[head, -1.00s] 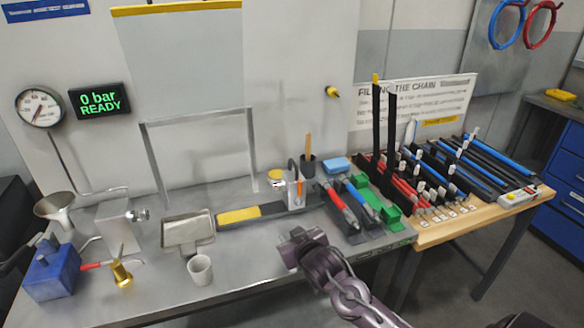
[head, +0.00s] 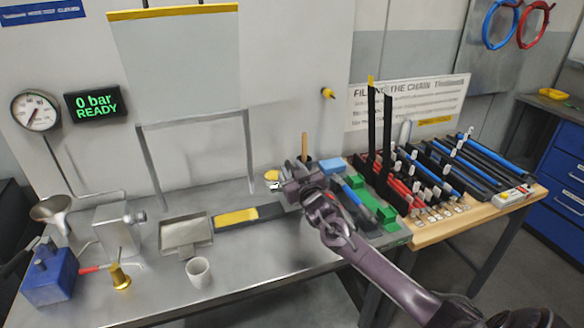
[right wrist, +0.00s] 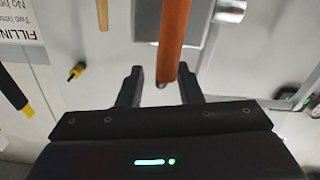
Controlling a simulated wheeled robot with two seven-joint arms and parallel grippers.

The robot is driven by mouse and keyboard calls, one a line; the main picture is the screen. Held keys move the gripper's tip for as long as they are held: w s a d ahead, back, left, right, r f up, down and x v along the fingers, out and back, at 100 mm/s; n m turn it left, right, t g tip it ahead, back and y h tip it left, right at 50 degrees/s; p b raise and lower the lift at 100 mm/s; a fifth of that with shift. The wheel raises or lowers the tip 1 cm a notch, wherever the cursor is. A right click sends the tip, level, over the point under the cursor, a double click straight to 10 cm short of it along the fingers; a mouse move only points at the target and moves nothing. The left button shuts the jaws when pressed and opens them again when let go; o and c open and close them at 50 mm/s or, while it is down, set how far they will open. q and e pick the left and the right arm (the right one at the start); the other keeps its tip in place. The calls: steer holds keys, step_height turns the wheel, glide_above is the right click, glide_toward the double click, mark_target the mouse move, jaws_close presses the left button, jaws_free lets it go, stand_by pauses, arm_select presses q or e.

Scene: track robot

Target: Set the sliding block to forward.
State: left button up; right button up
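The dark slide track (head: 270,212) with a yellow section (head: 237,217) lies along the back of the bench. The sliding block, a grey metal piece at the track's right end, is mostly hidden behind my right gripper (head: 290,180) in the head view. In the right wrist view my right gripper (right wrist: 160,85) is open, its two dark fingers apart. An orange handle (right wrist: 171,40) shows between and beyond the fingertips, closer to the right finger. Whether it touches that finger I cannot tell. My left gripper is not in view.
A metal tray (head: 186,235) and a white cup (head: 198,271) stand left of the track. Right of my gripper are a blue sponge (head: 330,166), green blocks (head: 380,211) and racks of red and blue tools. The bench front is clear.

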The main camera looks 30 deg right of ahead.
steer(key=shift+w, duration=0.45)
jaws_close()
steer(key=w+a+b, duration=0.1)
steer(key=w+a, duration=0.2)
steer(key=a, duration=1.1)
steer(key=shift+w+b, duration=0.15)
steer(key=shift+b, duration=0.2)
